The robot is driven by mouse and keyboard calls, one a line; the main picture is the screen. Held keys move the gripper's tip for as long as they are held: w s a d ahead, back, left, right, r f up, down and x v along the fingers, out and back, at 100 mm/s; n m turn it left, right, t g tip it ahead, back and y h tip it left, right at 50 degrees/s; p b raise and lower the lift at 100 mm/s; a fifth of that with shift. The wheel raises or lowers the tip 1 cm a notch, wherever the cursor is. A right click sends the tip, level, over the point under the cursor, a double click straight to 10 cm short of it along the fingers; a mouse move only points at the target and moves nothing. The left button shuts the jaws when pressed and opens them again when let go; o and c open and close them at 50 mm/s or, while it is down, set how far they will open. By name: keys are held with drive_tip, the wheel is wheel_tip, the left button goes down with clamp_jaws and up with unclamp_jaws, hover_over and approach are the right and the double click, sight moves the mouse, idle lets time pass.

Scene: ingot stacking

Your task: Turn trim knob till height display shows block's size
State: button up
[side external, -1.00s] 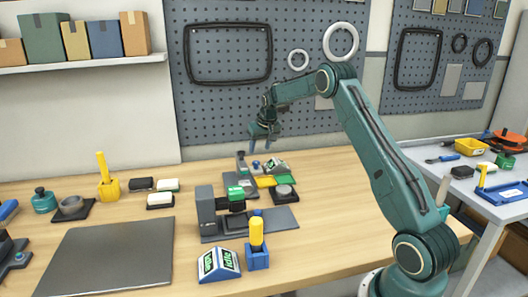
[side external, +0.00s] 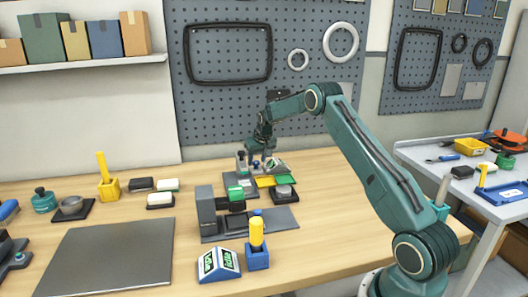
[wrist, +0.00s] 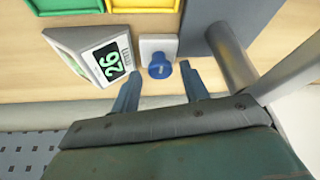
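The trim knob (wrist: 159,67) is a blue knob on a small pale base, in the wrist view. Beside it, on the left, the height display (wrist: 111,60) reads 26 in green digits. My gripper (wrist: 160,72) is open, with one finger on each side of the knob; I cannot tell whether they touch it. In the side view my gripper (side external: 262,158) is low at the back of the table, by the display (side external: 275,165). Which block is meant is not clear; a green block (side external: 237,195) sits at the grey machine.
Green and yellow trays (side external: 268,181) lie close by. A grey post (wrist: 230,55) stands right of the knob in the wrist view. A grey machine (side external: 206,212), a blue-and-white display box (side external: 219,265) and a yellow-handled tool (side external: 256,232) stand nearer the camera. A dark mat (side external: 105,257) lies left.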

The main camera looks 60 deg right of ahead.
drive_tip(key=c, duration=0.8)
drive_tip(key=shift+o, duration=0.2)
drive_tip(key=n, duration=0.2)
drive_tip(key=n+y, duration=0.1)
drive_tip(key=n, duration=0.1)
drive_tip(key=n+y, duration=0.1)
drive_tip(key=shift+d+n+t, duration=0.3)
drive_tip(key=shift+n, duration=0.1)
drive_tip(key=o, duration=1)
drive_tip(key=shift+s+r, duration=0.1)
